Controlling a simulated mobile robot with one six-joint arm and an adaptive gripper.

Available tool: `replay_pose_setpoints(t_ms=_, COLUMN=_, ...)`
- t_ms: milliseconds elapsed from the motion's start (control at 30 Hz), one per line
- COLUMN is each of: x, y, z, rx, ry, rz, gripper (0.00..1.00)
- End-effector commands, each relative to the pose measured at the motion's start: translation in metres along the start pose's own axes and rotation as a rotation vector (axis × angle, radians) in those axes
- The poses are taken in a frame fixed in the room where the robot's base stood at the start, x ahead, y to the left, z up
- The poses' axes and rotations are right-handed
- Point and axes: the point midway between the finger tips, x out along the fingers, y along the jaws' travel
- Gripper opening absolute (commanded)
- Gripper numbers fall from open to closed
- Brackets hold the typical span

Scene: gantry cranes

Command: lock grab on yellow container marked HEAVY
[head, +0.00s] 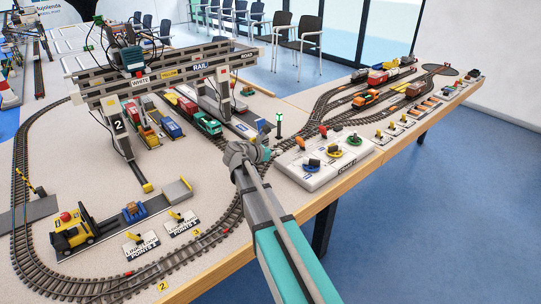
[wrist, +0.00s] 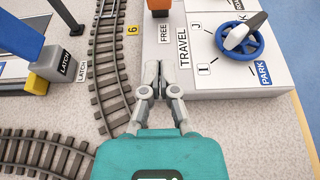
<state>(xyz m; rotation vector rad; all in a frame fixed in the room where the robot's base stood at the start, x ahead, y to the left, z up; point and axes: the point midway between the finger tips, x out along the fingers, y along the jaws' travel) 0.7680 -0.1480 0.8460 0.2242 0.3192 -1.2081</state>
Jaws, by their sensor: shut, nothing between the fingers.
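My gripper (wrist: 162,68) is shut and empty in the wrist view, its fingertips low beside the left edge of the white control console (wrist: 210,78). The console (head: 322,165) also shows in the head view, with coloured wheels and levers. In the wrist view an orange lever (wrist: 158,6) stands near the FREE label and a blue wheel (wrist: 240,36) is marked PARK. The fingers touch neither. The gantry crane (head: 165,72) marked 2 spans the tracks. Small containers stand under it; no HEAVY marking is readable, so I cannot tell which is the yellow one.
Curved track (wrist: 108,60) runs left of the gripper. A blue and grey part with a LATCH label (wrist: 66,68) stands farther left. In the head view a yellow forklift (head: 74,232) and a second lever board (head: 395,128) are on the table.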

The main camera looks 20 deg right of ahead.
Motion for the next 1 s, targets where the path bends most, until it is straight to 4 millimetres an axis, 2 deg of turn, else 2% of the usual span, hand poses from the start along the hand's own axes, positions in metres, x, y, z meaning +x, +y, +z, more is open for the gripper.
replay_pose_setpoints(t_ms=100, x=0.02, y=0.001, z=-0.002, rx=0.0, ry=0.0, rz=-0.001, gripper=0.0)
replay_pose_setpoints(t_ms=333, x=0.051, y=0.001, z=-0.002, rx=0.0, ry=0.0, rz=-0.001, gripper=0.0)
replay_pose_setpoints(t_ms=400, x=0.054, y=0.001, z=0.009, rx=0.0, ry=0.0, rz=-0.001, gripper=0.0)
replay_pose_setpoints(t_ms=600, x=0.068, y=0.001, z=0.023, rx=0.0, ry=0.0, rz=-0.001, gripper=0.0)
replay_pose_setpoints(t_ms=1000, x=0.075, y=0.0, z=0.028, rx=-0.001, ry=0.0, rz=0.0, gripper=0.0)
